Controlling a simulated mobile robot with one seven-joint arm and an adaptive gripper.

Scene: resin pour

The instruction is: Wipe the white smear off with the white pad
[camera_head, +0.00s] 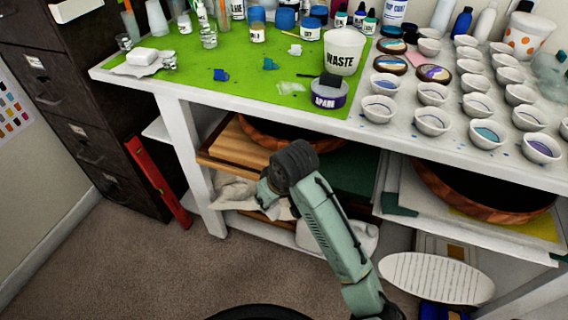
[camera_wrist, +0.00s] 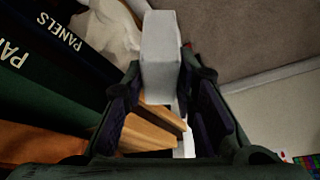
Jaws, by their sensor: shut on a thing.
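The white smear (camera_head: 291,88) is a faint whitish patch on the green mat (camera_head: 240,85), left of the round SPARE-like labelled tub (camera_head: 328,95). In the wrist view my gripper (camera_wrist: 162,82) is shut on a pale grey-white block, the white pad (camera_wrist: 160,45), with a dark finger on each side. In the head view my arm bends down in front of the table, below its top. My fingers and the held pad cannot be made out there. The gripper is well below and apart from the smear.
A white block (camera_head: 142,56) lies on a cloth at the mat's left. A WASTE cup (camera_head: 343,50) stands behind the tub. Many small bowls (camera_head: 432,121) fill the right side. The white table edge (camera_head: 225,105) and shelf boards (camera_head: 240,150) are close to my arm.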

